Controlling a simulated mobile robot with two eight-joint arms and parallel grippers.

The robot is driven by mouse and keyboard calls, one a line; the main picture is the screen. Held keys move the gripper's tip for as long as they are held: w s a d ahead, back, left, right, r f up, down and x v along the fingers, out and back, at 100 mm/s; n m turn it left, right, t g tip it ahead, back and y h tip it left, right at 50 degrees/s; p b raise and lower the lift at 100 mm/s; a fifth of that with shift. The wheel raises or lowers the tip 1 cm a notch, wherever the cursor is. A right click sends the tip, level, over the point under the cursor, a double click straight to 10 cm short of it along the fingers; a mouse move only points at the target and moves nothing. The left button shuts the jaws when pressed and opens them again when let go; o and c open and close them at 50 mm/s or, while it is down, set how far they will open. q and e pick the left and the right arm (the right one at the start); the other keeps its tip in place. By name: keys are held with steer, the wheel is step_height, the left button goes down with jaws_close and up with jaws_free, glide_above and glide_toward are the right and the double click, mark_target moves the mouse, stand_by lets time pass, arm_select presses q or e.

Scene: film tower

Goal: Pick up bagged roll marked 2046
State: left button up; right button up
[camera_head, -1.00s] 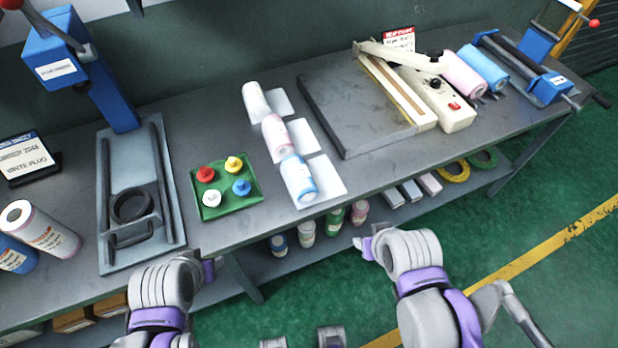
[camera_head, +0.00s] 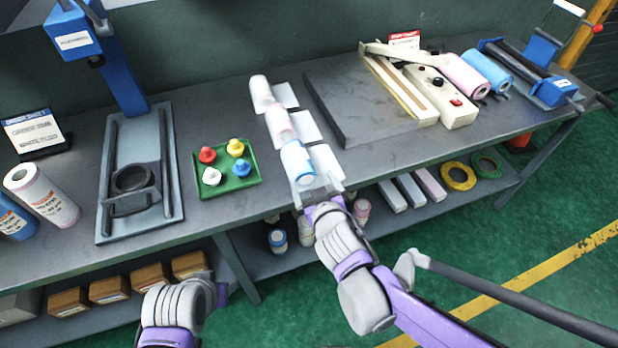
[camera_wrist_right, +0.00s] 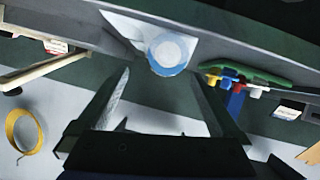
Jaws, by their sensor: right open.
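Three bagged rolls lie in a row at the table's middle: a white one (camera_head: 261,94), a pink one (camera_head: 279,124) and a blue one (camera_head: 298,161) nearest the front edge. Their markings are too small to read, so I cannot tell which is 2046. My right gripper (camera_head: 319,192) is open at the front edge, just in front of the blue roll. In the right wrist view the blue roll's round end (camera_wrist_right: 170,53) shows beyond and between the spread fingers (camera_wrist_right: 163,95), apart from them. My left gripper's fingers are hidden; only its arm shows low at left.
A green tray (camera_head: 248,183) with coloured plugs sits left of the rolls. A grey board with a sealer (camera_head: 455,100) stands to the right. A blue press (camera_head: 120,85), a sign (camera_head: 36,133) and upright rolls are at left. The lower shelf holds boxes, bottles and tape rings.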

mark_target(304, 176)
steer(key=shift+w+a+f+y, duration=0.1)
steer(key=shift+a+y, duration=0.2)
steer(key=shift+a, duration=0.35)
steer(key=shift+w+a+f, duration=0.1)
steer(key=shift+w+a, duration=0.05)
steer(key=shift+w, duration=0.15)
steer(key=x, duration=0.4)
steer(key=shift+w+f+b, duration=0.1)
steer(key=shift+w+b, duration=0.3)
steer(key=shift+b+x, duration=0.3)
steer(key=shift+x, duration=2.45)
steer(key=c, duration=1.5)
